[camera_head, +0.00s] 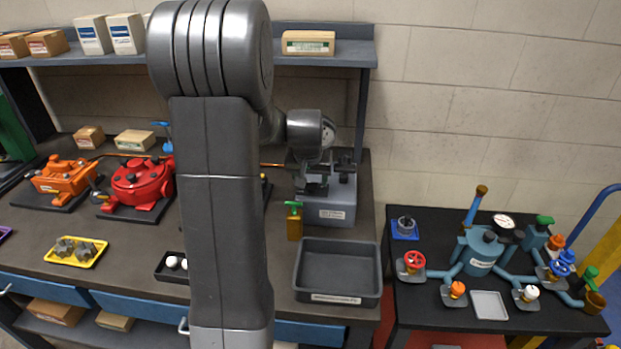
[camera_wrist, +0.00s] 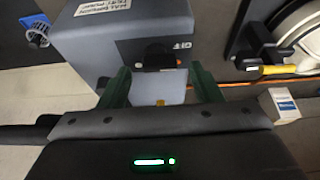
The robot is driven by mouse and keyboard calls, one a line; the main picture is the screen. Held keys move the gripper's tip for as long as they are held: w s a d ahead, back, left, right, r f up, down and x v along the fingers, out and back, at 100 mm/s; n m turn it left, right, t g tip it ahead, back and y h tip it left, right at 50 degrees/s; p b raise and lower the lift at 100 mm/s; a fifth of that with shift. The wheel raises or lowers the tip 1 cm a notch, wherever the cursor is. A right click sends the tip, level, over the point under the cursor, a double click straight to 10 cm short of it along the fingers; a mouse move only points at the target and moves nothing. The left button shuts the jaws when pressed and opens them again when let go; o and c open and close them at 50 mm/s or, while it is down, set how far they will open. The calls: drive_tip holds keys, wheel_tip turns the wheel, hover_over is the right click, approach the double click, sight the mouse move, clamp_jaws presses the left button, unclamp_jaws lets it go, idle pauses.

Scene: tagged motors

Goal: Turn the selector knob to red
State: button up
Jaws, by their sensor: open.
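A grey box (camera_head: 325,205) with a white label stands at the right end of the workbench; its label is too small to read. My gripper (camera_head: 314,184) is over this box. In the wrist view, my gripper (camera_wrist: 160,80) is open, its green fingers apart, with a dark part (camera_wrist: 158,53) of the box between and beyond them. A small orange mark shows beside that part. A blue square plate with a round dark knob (camera_head: 405,226) sits on the right table, apart from the gripper. I cannot tell which of these is the selector knob.
A red motor (camera_head: 137,185) and an orange one (camera_head: 62,178) are at left. Teal piping with valves (camera_head: 482,252) fills much of the right table. My arm hides the bench's middle.

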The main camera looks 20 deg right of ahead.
drive_tip(key=shift+w+d+f, duration=0.1)
drive_tip(key=shift+w+f, duration=0.1)
drive_tip(key=shift+f, duration=0.35)
drive_tip(key=c, duration=1)
